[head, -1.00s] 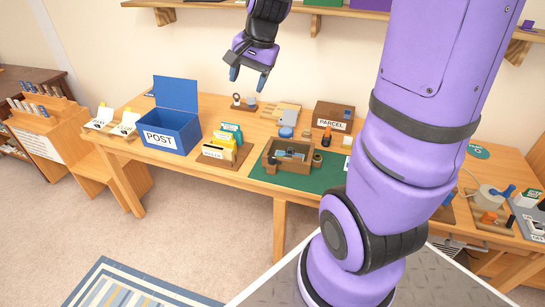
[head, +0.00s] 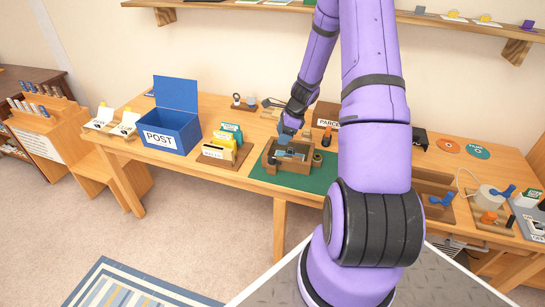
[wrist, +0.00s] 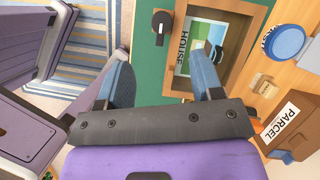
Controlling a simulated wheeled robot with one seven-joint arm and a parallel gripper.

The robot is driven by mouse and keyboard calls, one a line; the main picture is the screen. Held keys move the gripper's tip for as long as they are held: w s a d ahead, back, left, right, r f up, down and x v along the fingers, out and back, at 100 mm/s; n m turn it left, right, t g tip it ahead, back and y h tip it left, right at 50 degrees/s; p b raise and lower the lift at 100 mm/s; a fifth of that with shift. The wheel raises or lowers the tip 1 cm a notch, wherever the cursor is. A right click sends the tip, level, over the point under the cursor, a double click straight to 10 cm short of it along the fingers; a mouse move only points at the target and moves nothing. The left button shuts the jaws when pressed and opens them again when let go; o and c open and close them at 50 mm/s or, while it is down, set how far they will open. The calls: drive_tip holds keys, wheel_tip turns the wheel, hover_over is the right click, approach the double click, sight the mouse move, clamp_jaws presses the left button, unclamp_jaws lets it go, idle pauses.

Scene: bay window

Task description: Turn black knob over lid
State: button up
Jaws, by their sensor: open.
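A black knob (wrist: 162,23) with a pale mark sits at the near edge of a wooden box (wrist: 171,75), seen in the wrist view. The box also shows in the head view (head: 271,160), on a green mat. A card reading HOUSE (wrist: 184,50) and a picture lie within the box frame; I cannot tell whether a clear lid covers them. My gripper (wrist: 160,62) is open and empty, its blue fingers spread over the box area. In the head view my gripper (head: 285,136) hangs just above the box. The knob stands ahead of the fingers, not between them.
A PARCEL box (wrist: 287,122) and a blue round disc (wrist: 285,42) are behind the wooden box. A blue POST box (head: 168,130) and a card holder (head: 222,152) stand to the left. The green mat (head: 318,178) has bare room in front.

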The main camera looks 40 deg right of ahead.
sight(272, 157)
drive_tip(key=x, duration=1.1)
drive_tip(key=shift+d+f, duration=0.25)
drive_tip(key=shift+f, duration=0.05)
drive_tip(key=c, duration=0.9)
